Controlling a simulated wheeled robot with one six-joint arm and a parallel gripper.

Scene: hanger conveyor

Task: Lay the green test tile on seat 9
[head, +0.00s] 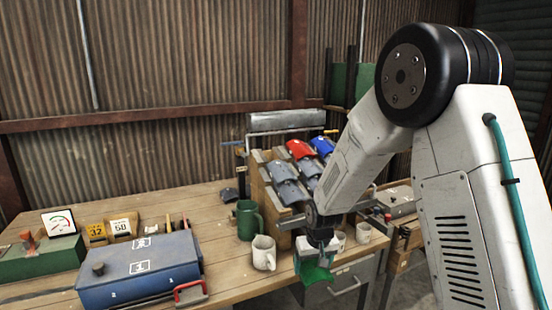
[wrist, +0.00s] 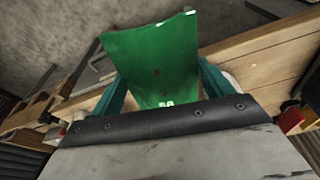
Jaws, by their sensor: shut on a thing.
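My gripper (head: 318,240) is shut on the green test tile (head: 314,270) and holds it beyond the front edge of the bench. In the wrist view the green tile (wrist: 155,62) is curved and glossy, gripped between the two teal fingers (wrist: 160,88). A sloped wooden rack (head: 262,190) stands on the bench behind and left of my gripper. Seat numbers are too small to read, and my arm hides the rack's right part.
A green mug (head: 248,220) and a white mug (head: 264,253) stand left of my gripper. Another white mug (head: 363,233) stands to its right. A blue box (head: 140,268) and a dial gauge (head: 60,221) are at left.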

